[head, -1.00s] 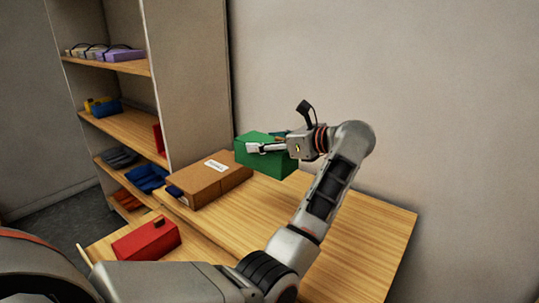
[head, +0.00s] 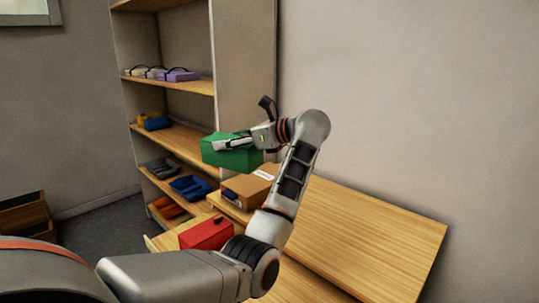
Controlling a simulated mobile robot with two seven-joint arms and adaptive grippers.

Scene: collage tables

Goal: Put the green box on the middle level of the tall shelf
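The green box (head: 232,158) is held in the air in the head view, level and in front of the tall shelf's right side. My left gripper (head: 236,144) is shut on it, with a finger lying along its near upper face. The far finger is hidden. The tall wooden shelf (head: 243,75) stands behind and to the left, with several levels. A middle board (head: 190,136) carries a yellow item (head: 143,118) and a blue item (head: 157,124) at its left, with bare wood to their right. The green box hides that board's right end. My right gripper is not in view.
A brown carton (head: 250,186) stands on the wooden table (head: 370,230) below the green box. A red box (head: 206,234) sits lower. Purple and pale items (head: 180,76) fill a higher shelf board; blue bins (head: 190,187) stand on a lower one. The table's right part is clear.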

